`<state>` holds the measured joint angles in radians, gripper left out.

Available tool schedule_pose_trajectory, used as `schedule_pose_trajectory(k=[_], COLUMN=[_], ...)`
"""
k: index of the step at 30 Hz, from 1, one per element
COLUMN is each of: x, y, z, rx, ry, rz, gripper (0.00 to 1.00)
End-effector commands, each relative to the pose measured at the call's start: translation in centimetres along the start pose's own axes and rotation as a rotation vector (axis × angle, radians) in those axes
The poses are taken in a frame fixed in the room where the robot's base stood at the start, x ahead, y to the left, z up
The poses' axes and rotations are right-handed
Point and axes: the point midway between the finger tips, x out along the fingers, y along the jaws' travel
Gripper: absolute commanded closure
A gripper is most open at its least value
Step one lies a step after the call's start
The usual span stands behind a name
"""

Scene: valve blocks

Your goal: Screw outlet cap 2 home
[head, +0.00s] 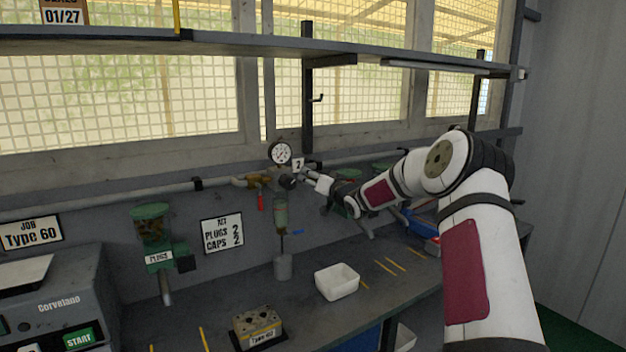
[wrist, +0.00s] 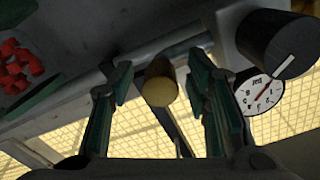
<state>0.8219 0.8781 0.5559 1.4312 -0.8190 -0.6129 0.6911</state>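My gripper (head: 311,180) is raised beside the wall pipe, just below and right of a pressure gauge (head: 280,152). In the wrist view its two fingers are apart, and a short brass-coloured cylinder (wrist: 160,84) shows between them with gaps on both sides. I cannot tell whether this cylinder is a cap or a fitting. The valve block (head: 258,327) sits on the bench at the front, with dark round openings on top and a "Type 60" label. Outlet 2 and its cap cannot be made out.
A black knob (wrist: 276,44) with a white line is close to the fingers. A white tray (head: 337,282) stands on the bench. The plugs dispenser (head: 151,224) is on the wall at left. Red pieces (wrist: 18,66) show at the wrist view's left. A shelf (head: 190,43) runs above.

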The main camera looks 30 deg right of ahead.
Motion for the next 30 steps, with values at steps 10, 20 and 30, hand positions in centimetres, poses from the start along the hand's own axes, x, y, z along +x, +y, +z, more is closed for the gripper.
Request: schedule_pose_trajectory(k=[10, 20, 30], x=[-2.7, -9.1, -12.0], y=[0.1, 0.1, 0.0], z=[-0.2, -0.1, 0.1], rx=[-0.001, -0.001, 0.0], ry=[0.001, 0.0, -0.001], rz=[0.002, 0.003, 0.0], gripper=[0.56, 0.56, 0.56])
